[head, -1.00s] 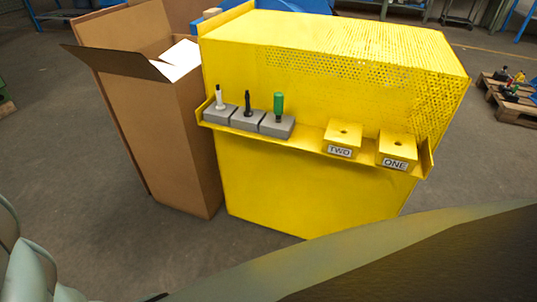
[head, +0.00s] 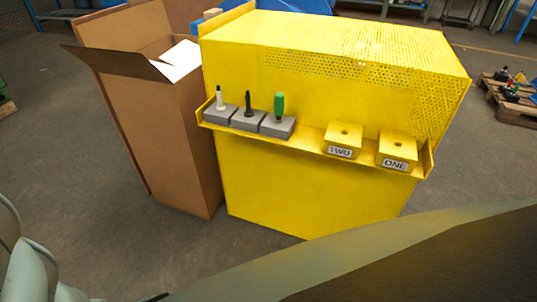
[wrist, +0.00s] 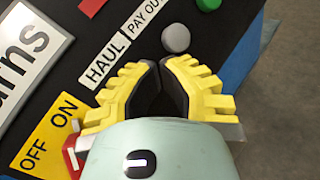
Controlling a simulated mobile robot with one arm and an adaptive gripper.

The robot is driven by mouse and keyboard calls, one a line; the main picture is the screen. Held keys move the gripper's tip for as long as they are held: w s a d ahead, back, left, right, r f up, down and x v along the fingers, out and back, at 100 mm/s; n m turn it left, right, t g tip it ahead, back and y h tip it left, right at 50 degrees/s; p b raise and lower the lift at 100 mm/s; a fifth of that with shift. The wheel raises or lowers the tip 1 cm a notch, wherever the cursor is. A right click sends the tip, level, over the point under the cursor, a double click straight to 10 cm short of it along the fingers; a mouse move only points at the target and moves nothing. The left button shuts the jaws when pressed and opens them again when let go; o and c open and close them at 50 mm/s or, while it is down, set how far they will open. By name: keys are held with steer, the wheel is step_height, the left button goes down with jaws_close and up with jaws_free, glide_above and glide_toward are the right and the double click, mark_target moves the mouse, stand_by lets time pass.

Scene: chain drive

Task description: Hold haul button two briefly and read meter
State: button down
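In the wrist view, my gripper (wrist: 160,62) has its yellow fingers drawn together with nothing seen between the dark pads. It is over a black panel with a white HAUL label (wrist: 108,61) and a PAY OUT label (wrist: 148,17). A grey round button (wrist: 176,38) lies just past the fingertips, on the PAY OUT side. The panel area beside the HAUL label is covered by my fingers, so a button there is hidden, and contact cannot be told. No meter can be made out. My gripper is not in the head view.
A yellow OFF/ON plate (wrist: 45,135) and a red part (wrist: 73,152) are left of my gripper. In the head view, a yellow cabinet (head: 310,190) carries blocks marked TWO (head: 343,140) and ONE (head: 397,150). A cardboard box (head: 165,130) stands beside it.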

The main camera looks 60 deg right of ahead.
steer(key=shift+w+d+r, duration=0.2)
steer(key=shift+d+r, duration=0.15)
steer(key=shift+d, duration=0.3)
steer(key=d, duration=0.1)
steer(key=d+r+p, duration=0.1)
steer(key=d, duration=0.1)
steer(key=w+d+r, duration=0.1)
steer(key=shift+d+r, duration=0.1)
steer(key=shift+d, duration=0.05)
stand_by(0.6)
